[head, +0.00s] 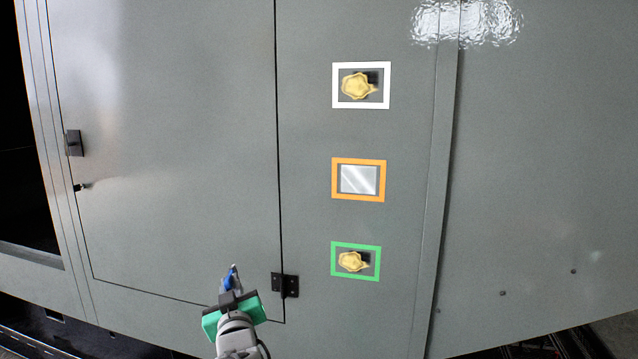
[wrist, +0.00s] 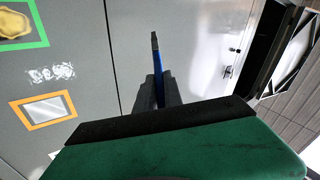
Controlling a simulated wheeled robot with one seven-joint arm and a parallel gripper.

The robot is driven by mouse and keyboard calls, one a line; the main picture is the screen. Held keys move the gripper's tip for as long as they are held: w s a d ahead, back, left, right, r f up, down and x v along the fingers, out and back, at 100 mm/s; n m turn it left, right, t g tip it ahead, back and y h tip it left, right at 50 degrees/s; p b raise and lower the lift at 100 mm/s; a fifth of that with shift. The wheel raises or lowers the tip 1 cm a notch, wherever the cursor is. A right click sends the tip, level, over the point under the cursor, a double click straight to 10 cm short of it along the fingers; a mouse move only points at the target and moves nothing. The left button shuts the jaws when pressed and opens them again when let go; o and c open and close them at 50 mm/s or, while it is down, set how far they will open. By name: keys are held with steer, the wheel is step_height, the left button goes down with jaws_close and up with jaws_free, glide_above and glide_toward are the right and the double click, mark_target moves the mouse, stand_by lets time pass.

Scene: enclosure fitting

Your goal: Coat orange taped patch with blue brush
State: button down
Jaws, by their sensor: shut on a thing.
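The orange taped patch (head: 358,180) is on the grey enclosure wall, the middle one of three taped frames. Inside its tape is a bare, shiny silver rectangle. It also shows at the left of the wrist view (wrist: 45,110). My gripper (head: 231,287) is low in the head view, left of and below the orange patch. It is shut on the blue brush (head: 233,275), which points away from me with a dark tip. The brush shows upright between the fingers in the wrist view (wrist: 157,58). The brush appears apart from the patch; its gap to the wall is unclear.
A white taped frame (head: 361,65) above and a green taped frame (head: 355,246) below each hold a yellow blob. A black hinge (head: 285,285) is right of my gripper on the door seam. A raised vertical seam (head: 440,180) runs right of the frames.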

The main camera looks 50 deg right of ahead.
steer(key=s+d+r+m+g+h+p, duration=0.2)
steer(key=s+d+r+g+h+p, duration=0.15)
steer(key=s+d+r, duration=0.55)
steer(key=s+d+r+m+g+h+p, duration=0.2)
steer(key=s+d+r+p, duration=0.3)
steer(key=r, duration=0.7)
steer(key=p+x, duration=0.1)
steer(key=x, duration=0.6)
steer(key=shift+d+f+p, duration=0.2)
steer(key=shift+f+p, duration=0.15)
steer(key=shift+f, duration=0.2)
steer(key=shift+s, duration=0.15)
